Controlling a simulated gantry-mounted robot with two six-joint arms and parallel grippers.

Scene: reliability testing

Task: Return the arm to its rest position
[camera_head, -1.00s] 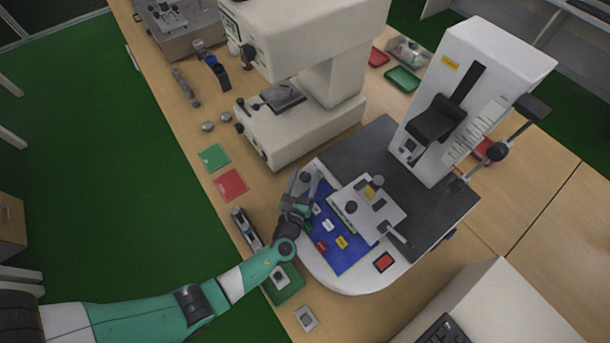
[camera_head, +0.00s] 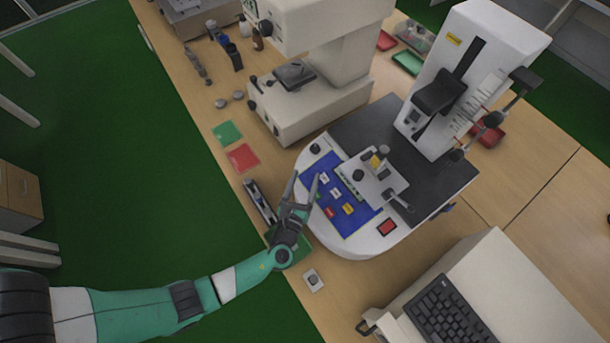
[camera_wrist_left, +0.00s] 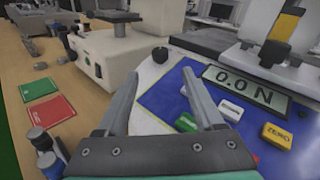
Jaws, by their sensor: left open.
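My left arm (camera_head: 150,310) comes in from the left in the head view, green and white. Its gripper (camera_head: 306,184) is open, with two spread grey fingers over the near left edge of the white tester base (camera_head: 345,246). In the left wrist view the open gripper (camera_wrist_left: 165,92) has nothing between its fingers. Beyond them lie the blue panel (camera_wrist_left: 158,98), a display reading 0.0 N (camera_wrist_left: 245,90), and white, green, red and yellow buttons, including the yellow ZERO button (camera_wrist_left: 277,136). My right gripper is not in view.
A tall white test stand (camera_head: 470,75) rises behind the base. A white microscope-like instrument (camera_head: 310,110) stands at the back. Green (camera_head: 228,132) and red (camera_head: 243,157) cards lie on the table's left. A keyboard (camera_head: 455,315) is at right. Open floor (camera_head: 130,170) lies left of the table.

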